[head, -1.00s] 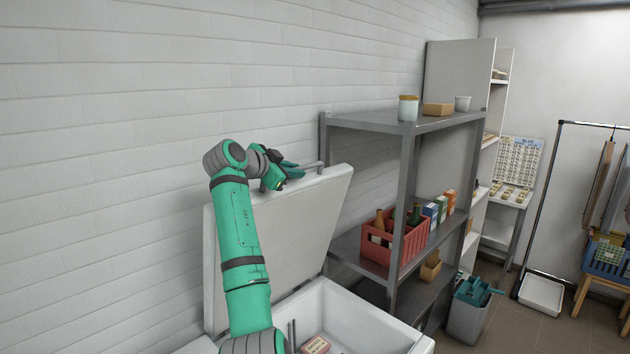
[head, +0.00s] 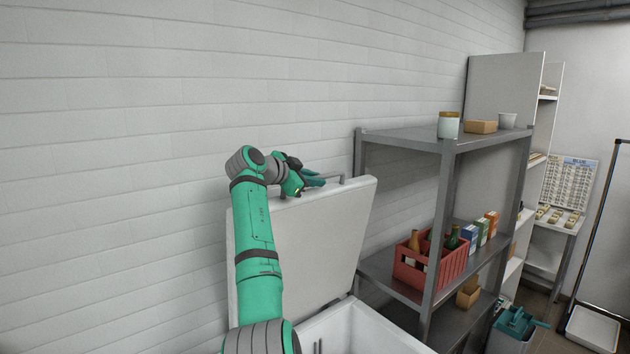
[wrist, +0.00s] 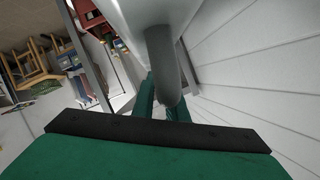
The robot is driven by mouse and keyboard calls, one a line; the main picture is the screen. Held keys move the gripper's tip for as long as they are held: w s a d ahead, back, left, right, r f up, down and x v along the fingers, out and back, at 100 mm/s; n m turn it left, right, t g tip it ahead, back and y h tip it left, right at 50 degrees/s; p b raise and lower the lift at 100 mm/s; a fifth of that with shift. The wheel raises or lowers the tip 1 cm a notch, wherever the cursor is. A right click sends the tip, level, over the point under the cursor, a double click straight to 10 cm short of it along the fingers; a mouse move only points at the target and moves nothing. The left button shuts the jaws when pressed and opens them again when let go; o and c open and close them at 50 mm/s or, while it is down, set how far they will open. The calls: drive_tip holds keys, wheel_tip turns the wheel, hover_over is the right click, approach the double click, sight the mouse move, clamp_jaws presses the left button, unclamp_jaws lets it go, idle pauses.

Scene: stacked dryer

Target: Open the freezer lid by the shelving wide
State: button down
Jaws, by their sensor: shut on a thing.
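The freezer lid (head: 305,238) is a white panel, raised steeply and leaning back toward the tiled wall. A grey bar handle (head: 335,184) runs along its top edge. The white freezer body (head: 365,330) is open below it, and only part of its inside shows. My gripper (head: 315,181) is at the lid's top edge, at the left part of the handle. In the wrist view the grey handle (wrist: 163,65) passes down between my green fingers (wrist: 162,105), which are shut on it. The fingertips are partly hidden behind the handle.
A grey metal shelf unit (head: 447,190) stands close to the right of the lid. It holds a red crate (head: 430,262) of bottles, several boxes and a jar (head: 448,125). The white wall (head: 120,150) is close behind the lid.

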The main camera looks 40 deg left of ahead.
drive_tip(key=c, duration=1.8)
unclamp_jaws()
drive_tip(key=shift+f, duration=0.3)
drive_tip(key=shift+o, duration=0.2)
drive_tip(key=shift+r, duration=0.15)
drive_tip(key=v, duration=1)
drive_tip(key=shift+s, duration=0.35)
drive_tip(key=shift+s+r, duration=0.1)
